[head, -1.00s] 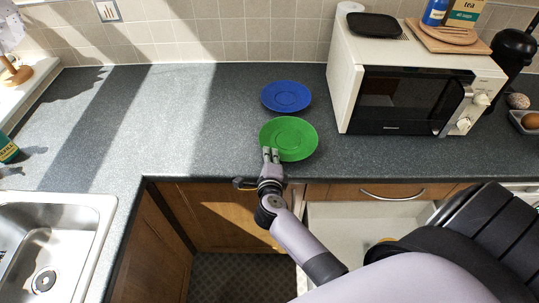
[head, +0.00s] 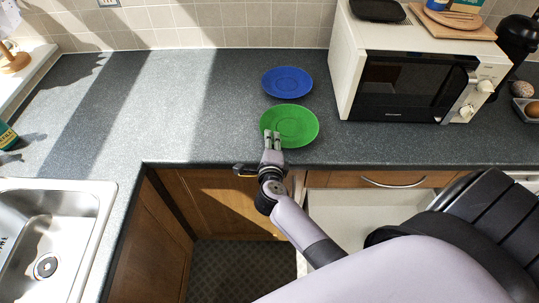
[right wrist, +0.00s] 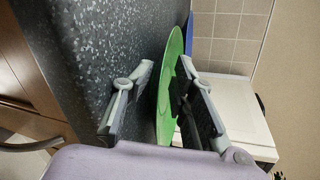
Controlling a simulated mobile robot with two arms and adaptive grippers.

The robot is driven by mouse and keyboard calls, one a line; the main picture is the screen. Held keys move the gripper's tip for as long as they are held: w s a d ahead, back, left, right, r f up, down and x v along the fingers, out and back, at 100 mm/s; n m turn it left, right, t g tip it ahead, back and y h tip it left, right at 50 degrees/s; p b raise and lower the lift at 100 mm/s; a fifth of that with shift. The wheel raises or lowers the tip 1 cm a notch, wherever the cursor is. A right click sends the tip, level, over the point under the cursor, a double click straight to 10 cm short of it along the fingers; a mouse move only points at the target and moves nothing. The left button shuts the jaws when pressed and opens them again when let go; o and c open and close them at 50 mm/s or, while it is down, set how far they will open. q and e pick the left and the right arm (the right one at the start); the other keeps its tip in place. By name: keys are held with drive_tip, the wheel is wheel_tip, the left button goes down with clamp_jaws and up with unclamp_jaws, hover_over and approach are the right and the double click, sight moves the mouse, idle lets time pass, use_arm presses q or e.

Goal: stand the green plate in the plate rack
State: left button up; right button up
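The green plate (head: 296,124) lies flat on the grey worktop in front of the blue plate. My right gripper (head: 272,141) is at its front-left rim in the head view. In the right wrist view the plate (right wrist: 172,85) appears nearly edge-on, between the two spread fingers of the gripper (right wrist: 168,98). There is a visible gap between the plate and the left-hand finger; the other finger overlaps the plate, and I cannot tell whether it touches. My left gripper is not in view. I see no plate rack.
The blue plate (head: 287,82) lies just behind the green one. A white microwave (head: 412,70) stands to the right. A drawer below the worktop (head: 180,110) is open, showing its pale inside (head: 345,210). A steel sink (head: 50,235) is at the left. The worktop left of the plates is clear.

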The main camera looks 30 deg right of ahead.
drive_tip(key=b+v, duration=0.3)
drive_tip(key=v, duration=1.4)
drive_tip(key=shift+a, duration=0.3)
drive_tip(key=shift+r, duration=0.1)
